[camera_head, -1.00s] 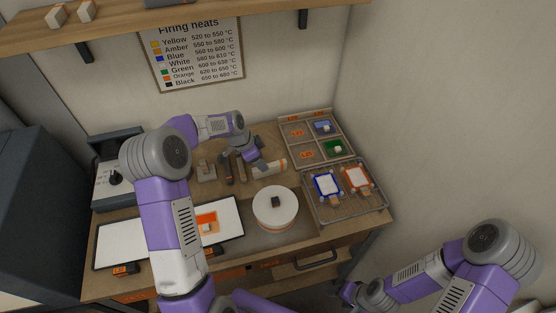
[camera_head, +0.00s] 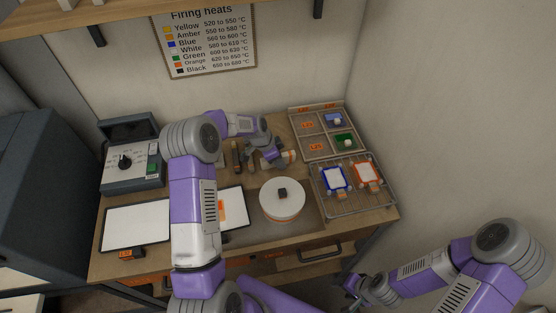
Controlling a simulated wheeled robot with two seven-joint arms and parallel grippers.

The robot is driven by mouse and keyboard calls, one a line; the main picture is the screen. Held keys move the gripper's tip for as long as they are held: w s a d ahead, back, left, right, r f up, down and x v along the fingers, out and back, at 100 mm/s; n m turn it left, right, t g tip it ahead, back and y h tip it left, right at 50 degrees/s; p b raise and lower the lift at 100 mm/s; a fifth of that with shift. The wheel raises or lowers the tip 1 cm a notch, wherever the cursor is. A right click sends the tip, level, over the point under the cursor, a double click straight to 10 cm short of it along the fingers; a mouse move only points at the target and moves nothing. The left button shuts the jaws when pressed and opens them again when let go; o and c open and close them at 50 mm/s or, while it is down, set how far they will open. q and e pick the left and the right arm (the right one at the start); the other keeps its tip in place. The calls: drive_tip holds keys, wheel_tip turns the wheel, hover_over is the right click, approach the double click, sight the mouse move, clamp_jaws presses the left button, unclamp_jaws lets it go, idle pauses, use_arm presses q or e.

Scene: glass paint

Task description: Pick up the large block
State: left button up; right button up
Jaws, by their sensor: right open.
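No thing can be picked out for certain as the large block. Small brown upright pieces (camera_head: 236,154) stand at the back of the bench, just left of my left gripper (camera_head: 270,158). My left gripper points down at the back middle of the bench, beside a pale roll-like piece with an orange band (camera_head: 289,157), which it partly covers. Its fingers are too small and overlapped to tell whether they are open or hold something. My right gripper (camera_head: 353,291) is open, low in front of the bench at right, away from the objects.
A round white turntable (camera_head: 282,210) with a small dark block (camera_head: 282,193) stands at the front middle. A wire tray (camera_head: 327,207) with blue- and orange-edged plates is at right, a sectioned tray (camera_head: 293,111) behind it. A control box (camera_head: 119,180) stands at left, white panels in front.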

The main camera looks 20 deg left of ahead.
use_arm(q)
clamp_jaws()
wheel_tip(320, 180, up, 10)
drive_tip(key=shift+r, duration=0.1)
drive_tip(key=shift+r+p, duration=0.8)
drive_tip(key=shift+r, duration=0.65)
